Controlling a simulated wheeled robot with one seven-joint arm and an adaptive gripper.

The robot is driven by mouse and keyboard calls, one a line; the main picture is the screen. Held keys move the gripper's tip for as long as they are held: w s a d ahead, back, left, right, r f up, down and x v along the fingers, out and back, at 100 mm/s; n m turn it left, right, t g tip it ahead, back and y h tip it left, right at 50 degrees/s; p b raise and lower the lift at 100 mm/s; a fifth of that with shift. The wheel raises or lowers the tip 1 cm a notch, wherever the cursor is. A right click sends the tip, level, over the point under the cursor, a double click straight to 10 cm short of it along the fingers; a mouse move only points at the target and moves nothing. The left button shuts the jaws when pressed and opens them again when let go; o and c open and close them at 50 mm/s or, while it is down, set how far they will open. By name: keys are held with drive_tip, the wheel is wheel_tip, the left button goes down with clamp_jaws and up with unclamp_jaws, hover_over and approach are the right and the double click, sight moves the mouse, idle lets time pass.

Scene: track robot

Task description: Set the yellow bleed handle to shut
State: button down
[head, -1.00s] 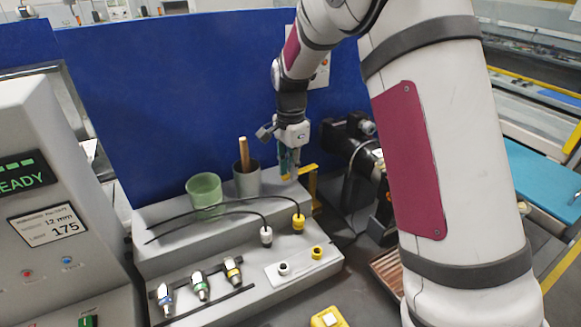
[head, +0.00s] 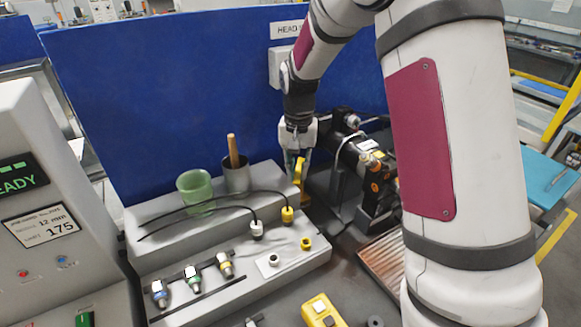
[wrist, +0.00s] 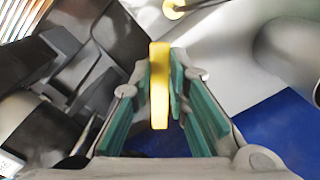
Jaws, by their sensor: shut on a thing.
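The yellow bleed handle (head: 300,174) is at the right end of the grey stepped bench, in front of the blue panel. My gripper (head: 297,160) reaches down onto it from above. In the wrist view the handle (wrist: 159,88) is a narrow yellow bar standing between the green finger pads of my gripper (wrist: 163,72), which is shut on it. My fingers hide part of the handle in the head view, so its exact angle is hard to read.
A green cup (head: 195,190) and a dark cup (head: 236,178) with a wooden handle stand left on the bench (head: 180,232). Black cables end in white and yellow plugs (head: 287,214). A black machine (head: 372,165) sits close right. A yellow box (head: 322,312) lies in front.

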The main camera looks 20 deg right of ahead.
drive_tip(key=shift+s+d+n, duration=0.1)
drive_tip(key=shift+d+n, duration=0.75)
drive_tip(key=shift+n, duration=0.5)
drive_tip(key=shift+s+d+n, duration=0.15)
drive_tip(key=shift+d+n, duration=0.65)
drive_tip(key=shift+n, duration=0.5)
drive_tip(key=shift+s+d+n, duration=0.1)
drive_tip(key=shift+d+n, duration=0.75)
drive_tip(key=shift+n, duration=0.5)
drive_tip(key=c, duration=1.5)
unclamp_jaws()
drive_tip(key=shift+c, duration=0.2)
wheel_tip(320, 180, up, 12)
drive_tip(key=shift+r, duration=0.1)
